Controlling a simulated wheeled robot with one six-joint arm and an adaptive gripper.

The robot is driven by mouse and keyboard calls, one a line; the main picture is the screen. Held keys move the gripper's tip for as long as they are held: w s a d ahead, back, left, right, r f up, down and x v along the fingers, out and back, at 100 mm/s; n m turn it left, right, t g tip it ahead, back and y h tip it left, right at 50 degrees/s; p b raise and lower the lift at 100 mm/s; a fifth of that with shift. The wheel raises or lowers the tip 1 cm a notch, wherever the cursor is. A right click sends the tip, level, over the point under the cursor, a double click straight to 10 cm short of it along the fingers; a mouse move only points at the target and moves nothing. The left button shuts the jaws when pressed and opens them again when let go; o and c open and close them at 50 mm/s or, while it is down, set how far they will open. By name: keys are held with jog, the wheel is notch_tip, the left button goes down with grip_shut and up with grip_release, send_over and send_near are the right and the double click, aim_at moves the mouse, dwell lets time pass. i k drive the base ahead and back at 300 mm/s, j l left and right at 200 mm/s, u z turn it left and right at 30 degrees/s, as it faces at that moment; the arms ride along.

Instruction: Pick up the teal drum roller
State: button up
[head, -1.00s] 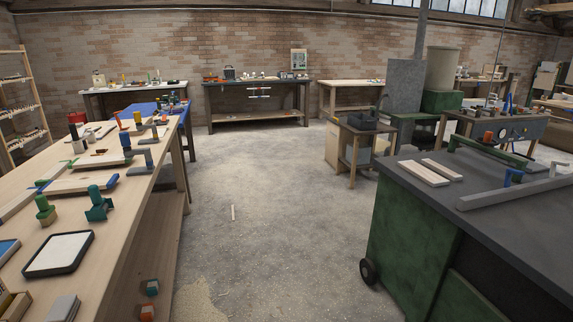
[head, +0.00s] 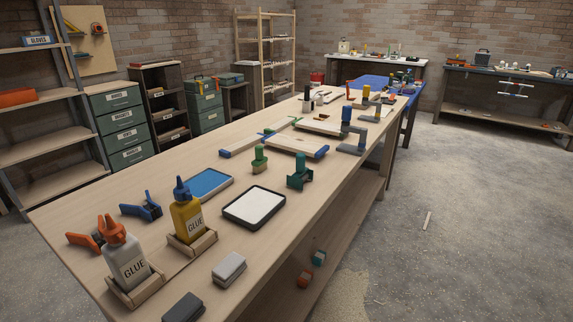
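A teal tool with an upright knob handle and a wider lower body (head: 300,172) stands on the long wooden workbench (head: 232,268), near its right edge. It looks like the teal drum roller, though the roller itself is too small to make out. A green-handled tool on a pale block (head: 259,160) stands just to its left, with a small gap between them. A black-rimmed tray with a white pad (head: 254,207) lies in front of both. My gripper is not in view.
A grey glue bottle (head: 125,258) and a yellow one (head: 187,217) stand in wooden holders at the bench's near left. Clamped boards (head: 297,146) lie behind the teal tool. Shelves (head: 45,95) and drawers line the left wall. The floor (head: 455,220) right of the bench is mostly clear.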

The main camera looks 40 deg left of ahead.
aim_at(296, 181)
jog(key=i+u, duration=0.1)
jog(key=i, duration=1.75)
jog(key=i+u, duration=0.2)
jog(key=i, duration=0.2)
jog(key=i+l+u, duration=0.2)
jog(key=i, duration=0.25)
jog(key=i+l+u, duration=0.25)
jog(key=i, duration=0.15)
jog(key=j+u, duration=0.1)
jog(key=u, duration=2.85)
